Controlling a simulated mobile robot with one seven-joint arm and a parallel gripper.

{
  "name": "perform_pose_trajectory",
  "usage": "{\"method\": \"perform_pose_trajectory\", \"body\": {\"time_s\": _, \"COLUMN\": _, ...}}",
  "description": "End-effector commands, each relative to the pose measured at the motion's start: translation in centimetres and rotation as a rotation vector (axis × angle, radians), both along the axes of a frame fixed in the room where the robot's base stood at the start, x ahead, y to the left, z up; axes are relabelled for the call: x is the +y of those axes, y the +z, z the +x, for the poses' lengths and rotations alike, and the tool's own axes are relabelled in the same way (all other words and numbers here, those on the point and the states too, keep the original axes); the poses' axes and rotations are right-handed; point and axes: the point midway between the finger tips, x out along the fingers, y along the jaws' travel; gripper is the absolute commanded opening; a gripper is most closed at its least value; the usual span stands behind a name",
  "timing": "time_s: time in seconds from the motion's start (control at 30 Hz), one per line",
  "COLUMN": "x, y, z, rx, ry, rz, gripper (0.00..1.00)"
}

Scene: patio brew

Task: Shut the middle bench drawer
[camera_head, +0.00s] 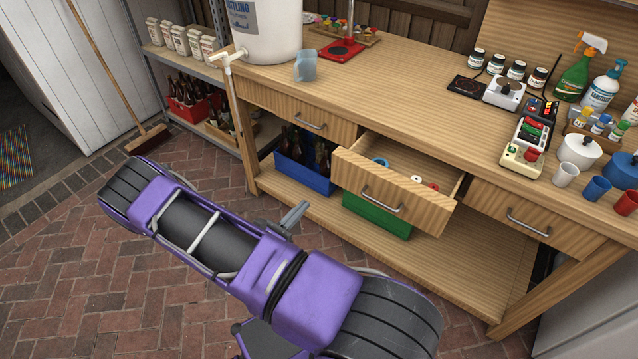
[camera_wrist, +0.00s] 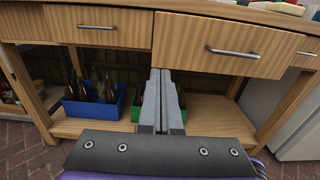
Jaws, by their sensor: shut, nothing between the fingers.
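The middle bench drawer (camera_head: 392,190) stands pulled out from the wooden bench in the head view. A few small round items lie inside it, and its front has a metal bar handle (camera_head: 381,200). In the wrist view the same drawer front (camera_wrist: 222,45) fills the upper middle, with its handle (camera_wrist: 232,52) right of centre. My gripper (camera_head: 299,212) is in front of the bench, left of the drawer in the head view and apart from it. In the wrist view my gripper (camera_wrist: 160,75) has its fingers together and empty, pointing at the drawer front's lower left part.
The left drawer (camera_head: 300,118) and right drawer (camera_head: 530,215) are shut. Below are a blue crate (camera_head: 302,172) of bottles and a green crate (camera_head: 377,215). Jars, bottles and cups crowd the bench top's right. A broom (camera_head: 148,138) leans at left. Brick floor in front is clear.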

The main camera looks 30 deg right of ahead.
Motion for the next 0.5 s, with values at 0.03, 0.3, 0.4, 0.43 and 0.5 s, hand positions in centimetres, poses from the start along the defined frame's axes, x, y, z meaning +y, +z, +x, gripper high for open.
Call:
{"method": "perform_pose_trajectory", "body": {"time_s": 0.03, "x": -0.5, "y": 0.0, "z": 0.1, "rx": 0.001, "ry": -0.002, "rz": -0.001, "gripper": 0.0}}
{"method": "perform_pose_trajectory", "body": {"time_s": 0.3, "x": -5.3, "y": 0.1, "z": 2.1, "rx": -0.002, "ry": -0.005, "rz": 0.0, "gripper": 0.0}}
{"method": "perform_pose_trajectory", "body": {"time_s": 0.4, "x": -7.3, "y": 0.1, "z": 2.9, "rx": -0.003, "ry": -0.005, "rz": 0.0, "gripper": 0.0}}
{"method": "perform_pose_trajectory", "body": {"time_s": 0.43, "x": -7.9, "y": 0.1, "z": 3.2, "rx": -0.003, "ry": -0.005, "rz": 0.0, "gripper": 0.0}}
{"method": "perform_pose_trajectory", "body": {"time_s": 0.5, "x": -9.1, "y": 0.1, "z": 3.7, "rx": -0.003, "ry": -0.004, "rz": 0.0, "gripper": 0.0}}
